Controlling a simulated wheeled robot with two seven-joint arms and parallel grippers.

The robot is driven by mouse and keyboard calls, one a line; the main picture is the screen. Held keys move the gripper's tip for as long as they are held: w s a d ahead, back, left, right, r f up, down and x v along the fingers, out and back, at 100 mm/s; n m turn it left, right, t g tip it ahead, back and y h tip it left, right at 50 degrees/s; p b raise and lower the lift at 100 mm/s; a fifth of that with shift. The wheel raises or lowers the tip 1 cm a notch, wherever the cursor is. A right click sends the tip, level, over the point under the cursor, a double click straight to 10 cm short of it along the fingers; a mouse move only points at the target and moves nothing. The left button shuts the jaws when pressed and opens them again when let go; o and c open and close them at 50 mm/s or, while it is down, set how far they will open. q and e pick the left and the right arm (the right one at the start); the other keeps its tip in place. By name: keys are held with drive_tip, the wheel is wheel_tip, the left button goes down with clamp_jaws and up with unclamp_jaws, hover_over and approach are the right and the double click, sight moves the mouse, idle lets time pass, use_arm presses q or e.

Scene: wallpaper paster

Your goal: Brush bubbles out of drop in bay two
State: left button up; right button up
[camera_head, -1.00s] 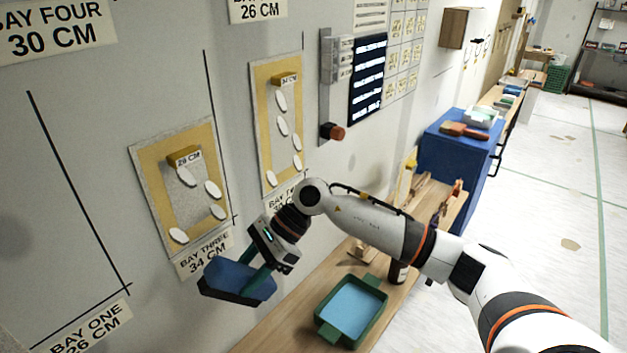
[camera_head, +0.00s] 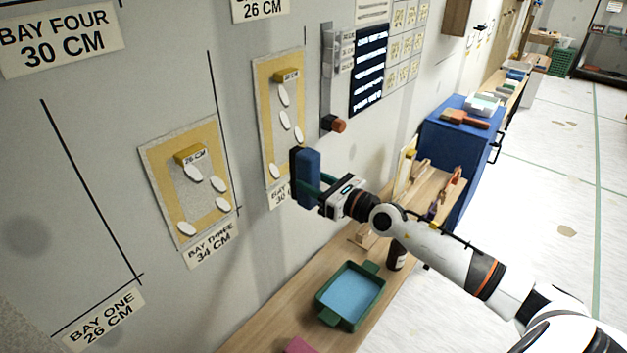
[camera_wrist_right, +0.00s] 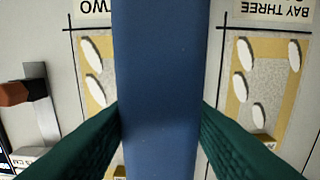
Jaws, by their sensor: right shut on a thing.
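The drop in bay two (camera_head: 264,115) is a tall yellow-bordered grey panel on the wall. Several white oval bubbles (camera_head: 285,120) show on it, with one (camera_head: 274,170) at its lower left. My right gripper (camera_head: 314,187) is shut on a blue brush (camera_head: 309,172), held upright at the panel's lower right. The brush hides that part of the panel; I cannot tell whether it touches. In the right wrist view the brush (camera_wrist_right: 160,90) fills the middle between green fingers, with the bay two drop (camera_wrist_right: 106,60) upside down on its left. My left gripper is out of view.
The bay three drop (camera_head: 160,190) with several bubbles hangs to the left. Below, a green tray (camera_head: 350,294) stands on a wooden bench (camera_head: 275,325). A blue cabinet (camera_head: 455,150) stands farther right.

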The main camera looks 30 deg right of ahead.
sight(292, 171)
drive_tip(key=shift+w+a+r, duration=0.1)
drive_tip(key=shift+w+r, duration=0.1)
drive_tip(key=shift+w, duration=0.15)
drive_tip(key=shift+x, duration=2.9)
drive_tip(key=shift+x, duration=1.2)
drive_tip(key=shift+s, duration=0.15)
idle(0.9)
drive_tip(key=w+d, duration=0.3)
drive_tip(key=d, duration=0.5)
drive_tip(key=shift+d, duration=0.3)
idle(0.6)
